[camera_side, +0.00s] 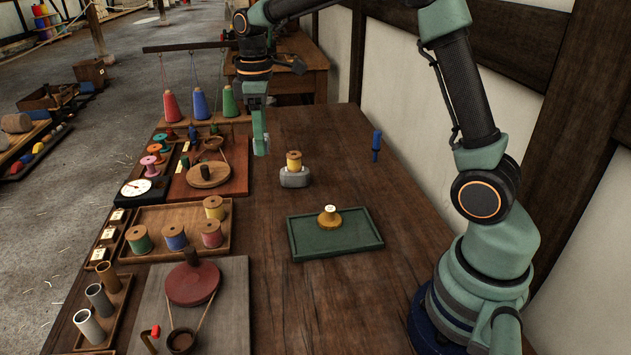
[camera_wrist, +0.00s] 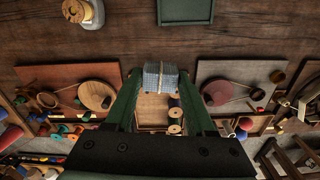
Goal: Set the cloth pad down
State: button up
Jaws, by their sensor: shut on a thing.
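The cloth pad (camera_wrist: 153,77) is a small blue-grey checked bundle with a pale band. In the wrist view it sits between the two green fingertips of my gripper (camera_wrist: 161,80), which is shut on it. In the side view my gripper (camera_side: 261,148) points down over the table, above its left-middle part and left of the grey block. I cannot make out the pad in the side view; the near finger seems to hide it.
A grey block (camera_side: 294,179) bears a yellow spool (camera_side: 294,160). A green tray (camera_side: 300,243) holds a yellow knobbed piece (camera_side: 329,218). A blue peg (camera_side: 376,146) stands at the right. Spool racks and winding boards fill the left side. Bare wood lies between.

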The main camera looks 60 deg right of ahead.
jog(key=s+a+f+m, duration=0.2)
jog(key=s+m, duration=0.5)
jog(key=s, duration=0.5)
jog(key=shift+s+a+f+m, duration=0.15)
jog(key=shift+s+a+m, duration=0.05)
jog(key=shift+a+m, duration=0.1)
jog(key=r+n, duration=0.1)
jog(key=n, duration=0.8)
send_over(274, 269)
notch_tip(274, 269, down, 19)
jog(key=shift+r, duration=0.15)
jog(key=shift+f, duration=0.2)
jog(key=o, duration=1.3)
